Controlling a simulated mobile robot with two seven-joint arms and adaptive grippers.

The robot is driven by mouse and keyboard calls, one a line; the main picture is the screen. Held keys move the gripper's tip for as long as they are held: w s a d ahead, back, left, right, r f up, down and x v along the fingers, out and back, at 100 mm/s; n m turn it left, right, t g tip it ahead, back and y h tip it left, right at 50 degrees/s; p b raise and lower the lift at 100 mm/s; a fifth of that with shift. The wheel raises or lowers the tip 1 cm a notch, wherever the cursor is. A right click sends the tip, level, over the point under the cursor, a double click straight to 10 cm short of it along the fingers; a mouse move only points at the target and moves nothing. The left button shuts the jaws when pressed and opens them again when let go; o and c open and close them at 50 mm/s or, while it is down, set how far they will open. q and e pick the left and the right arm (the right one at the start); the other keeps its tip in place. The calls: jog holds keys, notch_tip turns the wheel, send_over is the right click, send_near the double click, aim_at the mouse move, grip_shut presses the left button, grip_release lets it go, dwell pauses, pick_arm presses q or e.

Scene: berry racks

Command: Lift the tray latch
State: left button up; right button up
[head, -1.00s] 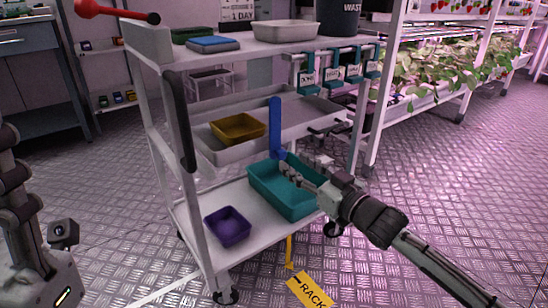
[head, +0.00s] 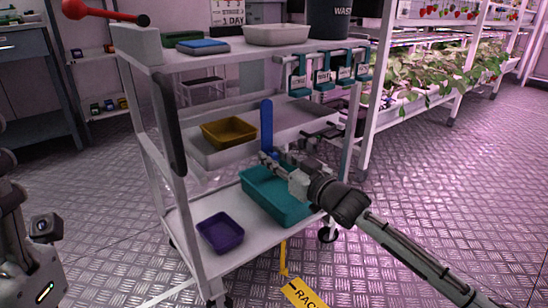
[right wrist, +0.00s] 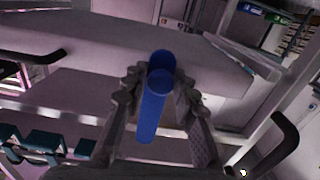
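The tray latch, a blue upright bar (head: 266,124), stands at the front of the cart's middle shelf, beside the mustard bin. My right gripper (head: 266,157) is at the bar's lower end, above the teal bin. In the right wrist view the blue bar (right wrist: 152,115) lies between the two fingers of my right gripper (right wrist: 160,80). Exact finger contact is small and dark. My left arm shows at the left edge of the head view, but its gripper fingers do not show.
The cart's middle tray (head: 215,157) holds a mustard bin (head: 229,132). Below are a teal bin (head: 272,205) and a purple bin (head: 220,232). A black cart handle (head: 169,122) is left. Teal labelled clips (head: 322,75) hang right of the latch.

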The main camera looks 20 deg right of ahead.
grip_shut()
